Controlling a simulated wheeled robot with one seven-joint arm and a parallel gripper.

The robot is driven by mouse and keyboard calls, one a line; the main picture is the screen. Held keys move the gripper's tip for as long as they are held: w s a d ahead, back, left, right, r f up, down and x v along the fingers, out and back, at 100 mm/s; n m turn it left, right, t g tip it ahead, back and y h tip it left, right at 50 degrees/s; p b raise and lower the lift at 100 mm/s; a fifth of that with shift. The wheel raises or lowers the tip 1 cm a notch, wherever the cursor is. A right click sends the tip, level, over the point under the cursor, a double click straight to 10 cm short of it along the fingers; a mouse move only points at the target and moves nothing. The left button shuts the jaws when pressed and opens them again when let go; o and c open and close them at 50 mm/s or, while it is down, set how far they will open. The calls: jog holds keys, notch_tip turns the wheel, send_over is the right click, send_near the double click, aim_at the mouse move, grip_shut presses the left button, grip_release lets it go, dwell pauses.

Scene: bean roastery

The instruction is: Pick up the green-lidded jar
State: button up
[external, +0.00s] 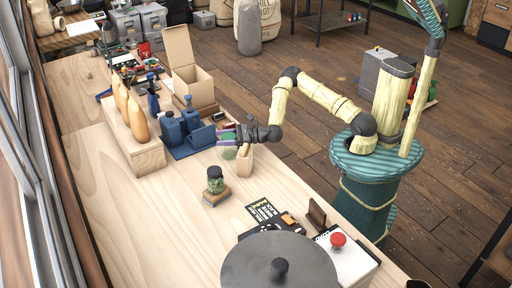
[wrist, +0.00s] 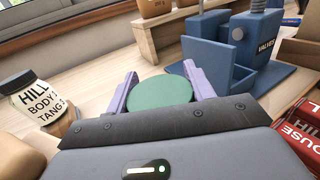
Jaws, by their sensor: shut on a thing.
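The green-lidded jar shows its round green lid (wrist: 160,93) between the pale purple fingers of my gripper (wrist: 160,88) in the wrist view. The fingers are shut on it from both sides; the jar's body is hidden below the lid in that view. In the external view my gripper (external: 227,136) reaches left over the wooden table, and the jar (external: 229,153) shows partly under the fingers. I cannot tell whether its base touches the table.
A dark-lidded jar (external: 214,182) with a label stands on a wooden block nearer the front. A tan block (external: 244,160) is beside my gripper. A round grey lid (external: 278,268) fills the near end. Bare table lies left.

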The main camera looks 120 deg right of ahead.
notch_tip(320, 180, up, 10)
jog(key=shift+r+p, duration=0.1)
jog(key=shift+p, duration=0.45)
